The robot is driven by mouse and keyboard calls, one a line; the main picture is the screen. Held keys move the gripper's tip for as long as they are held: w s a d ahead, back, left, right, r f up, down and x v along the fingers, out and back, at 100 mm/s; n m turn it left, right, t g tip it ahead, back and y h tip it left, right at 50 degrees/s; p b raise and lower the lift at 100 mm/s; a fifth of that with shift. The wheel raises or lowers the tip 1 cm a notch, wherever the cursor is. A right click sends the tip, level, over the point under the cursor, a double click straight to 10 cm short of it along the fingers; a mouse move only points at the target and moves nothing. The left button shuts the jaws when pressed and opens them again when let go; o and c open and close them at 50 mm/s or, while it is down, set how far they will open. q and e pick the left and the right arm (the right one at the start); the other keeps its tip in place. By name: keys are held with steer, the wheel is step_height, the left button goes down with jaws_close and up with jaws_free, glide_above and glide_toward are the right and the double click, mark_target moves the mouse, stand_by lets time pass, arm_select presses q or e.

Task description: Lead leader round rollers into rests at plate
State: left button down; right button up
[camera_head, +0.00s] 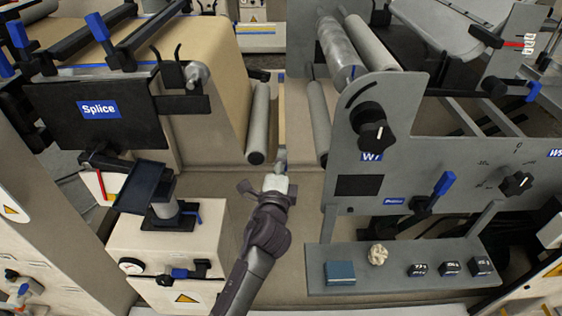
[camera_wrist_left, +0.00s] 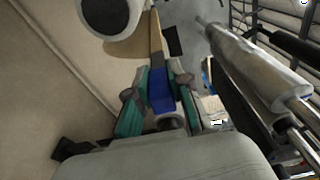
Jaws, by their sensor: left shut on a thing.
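My left gripper (camera_head: 281,163) points away from me, low between two grey rollers, a left one (camera_head: 259,125) and a right one (camera_head: 319,122). In the left wrist view its teal-sided fingers (camera_wrist_left: 160,98) are shut on the blue end of the leader (camera_wrist_left: 160,88). The leader's narrow tan strip (camera_wrist_left: 155,42) runs up from the fingers beside a pale roller (camera_wrist_left: 105,14). In the head view the strip (camera_head: 282,115) hangs between the rollers. A plate marked Splice (camera_head: 97,108) is at the left. I cannot make out the rests. My right gripper is not visible.
A grey side panel with a black knob (camera_head: 373,134) stands to the right. A grey shelf (camera_head: 400,284) holds a blue box (camera_head: 340,273) and a crumpled ball (camera_head: 378,254). A white cabinet (camera_head: 168,240) stands at the left.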

arm_select(q)
steer(key=r, duration=0.1)
steer(key=d+r+p, duration=0.1)
steer(key=r, duration=0.1)
steer(key=shift+w+d, duration=0.1)
step_height(320, 180, up, 3)
steer(key=p, duration=0.3)
steer(key=shift+r, duration=0.1)
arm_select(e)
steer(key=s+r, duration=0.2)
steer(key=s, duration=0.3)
arm_select(q)
step_height(320, 180, up, 29)
steer(key=p, duration=2.7)
steer(key=shift+d, duration=0.2)
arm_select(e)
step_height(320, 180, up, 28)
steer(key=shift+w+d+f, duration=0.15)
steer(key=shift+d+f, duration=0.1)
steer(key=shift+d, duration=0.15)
arm_select(q)
steer(key=shift+a+f, duration=0.2)
steer(key=shift+a, duration=0.1)
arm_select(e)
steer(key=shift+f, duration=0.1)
